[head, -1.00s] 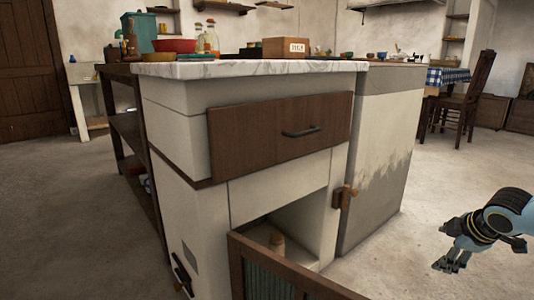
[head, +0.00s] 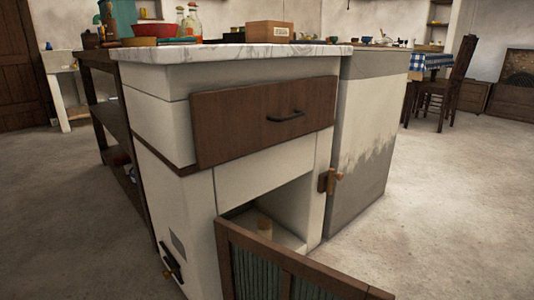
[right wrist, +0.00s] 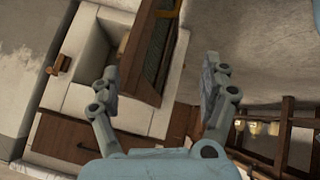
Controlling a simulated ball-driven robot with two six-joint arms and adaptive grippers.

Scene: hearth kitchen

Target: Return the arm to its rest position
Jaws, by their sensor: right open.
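My right gripper (right wrist: 158,90) shows in the right wrist view with its two fingers spread wide and nothing between them. Behind the fingers, that view shows the island cabinet and its open door (right wrist: 152,45). In the head view neither gripper shows. The open door (head: 285,268) with a green ribbed panel stands out in front.
The marble countertop (head: 230,52) holds a red bowl, bottles and a wooden box (head: 270,32). A wooden chair (head: 447,88) and a table with a blue checked cloth (head: 430,62) stand at the back right. The floor (head: 450,200) to the right is clear.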

